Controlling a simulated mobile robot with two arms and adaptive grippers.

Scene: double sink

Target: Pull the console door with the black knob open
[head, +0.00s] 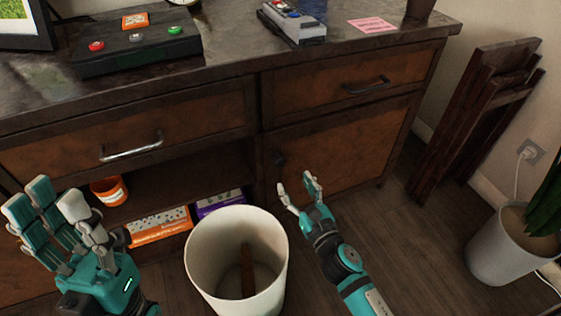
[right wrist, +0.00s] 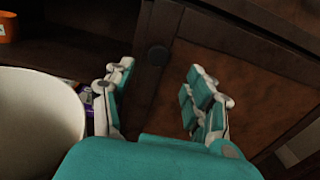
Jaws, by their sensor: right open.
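The console door (head: 345,150) is a brown panel in a dark frame, under the right drawer. It looks shut. Its round black knob (head: 279,160) sits on the door's upper left side. My right gripper (head: 296,181) is open and empty, in front of the door and just below the knob in the head view. In the right wrist view the knob (right wrist: 157,55) shows between the two sets of fingers, beyond their tips, and does not appear touched. My left gripper (head: 57,200) is open and empty at the lower left, before the console's left part.
A white bin (head: 199,270) stands left of my right gripper, close to it. The open shelf holds an orange cup (head: 108,190) and boxes (head: 160,228). A folded wooden stand (head: 470,120) and a potted plant (head: 500,250) are right. Floor before the door is clear.

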